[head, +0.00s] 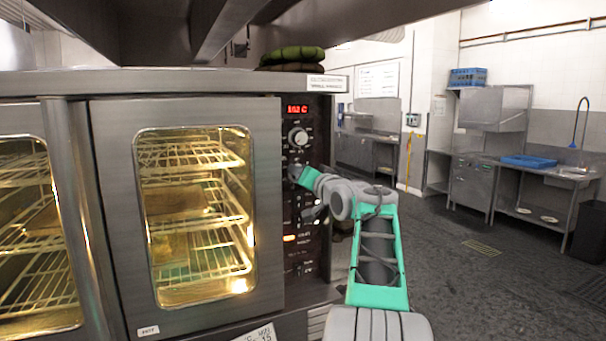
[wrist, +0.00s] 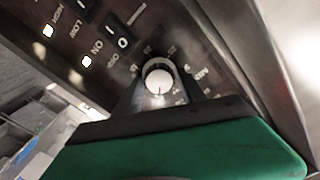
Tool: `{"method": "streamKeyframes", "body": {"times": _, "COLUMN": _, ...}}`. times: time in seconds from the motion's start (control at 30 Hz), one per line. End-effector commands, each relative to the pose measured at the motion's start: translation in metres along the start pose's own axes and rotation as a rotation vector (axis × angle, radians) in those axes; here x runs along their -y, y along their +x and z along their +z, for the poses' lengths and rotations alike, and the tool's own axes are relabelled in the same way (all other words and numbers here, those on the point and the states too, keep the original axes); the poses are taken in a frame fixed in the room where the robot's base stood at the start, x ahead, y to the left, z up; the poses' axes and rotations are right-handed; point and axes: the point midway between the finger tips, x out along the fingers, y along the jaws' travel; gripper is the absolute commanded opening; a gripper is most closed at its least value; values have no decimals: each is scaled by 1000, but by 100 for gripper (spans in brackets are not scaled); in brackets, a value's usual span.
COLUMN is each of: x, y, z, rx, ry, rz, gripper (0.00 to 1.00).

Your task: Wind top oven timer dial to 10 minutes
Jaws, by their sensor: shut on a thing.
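The oven's dark control panel (head: 306,225) stands right of its glass door in the head view. My gripper (head: 296,173) is at the panel, on the dial below a larger round knob (head: 298,137). In the wrist view, the timer dial (wrist: 158,79) has a pale round face with numbers and a "MIN" mark around it. My gripper (wrist: 158,98) is shut on this dial, with its dark fingers close against it. A small dark line shows on the dial's face; its exact setting is too small to read. In the head view, my gripper hides most of the dial.
A red display (head: 297,109) is lit above the knob. Rocker switches (wrist: 122,37) marked ON and OFF sit beside the dial. The lit oven door (head: 190,215) is shut, with wire racks inside. Open floor (head: 470,290) lies to the right.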

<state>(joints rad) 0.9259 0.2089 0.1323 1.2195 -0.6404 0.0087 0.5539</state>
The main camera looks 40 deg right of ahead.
Motion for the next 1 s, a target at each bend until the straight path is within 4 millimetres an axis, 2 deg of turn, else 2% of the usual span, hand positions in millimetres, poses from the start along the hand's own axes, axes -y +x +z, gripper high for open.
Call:
{"method": "streamKeyframes", "body": {"times": 0.7, "x": -1, "y": 0, "z": -3, "rx": -3, "ry": 672, "rz": -1, "gripper": 8}}
{"method": "streamKeyframes", "body": {"times": 1.0, "x": -2, "y": 0, "z": -1, "rx": -3, "ry": 884, "rz": -1, "gripper": 8}}
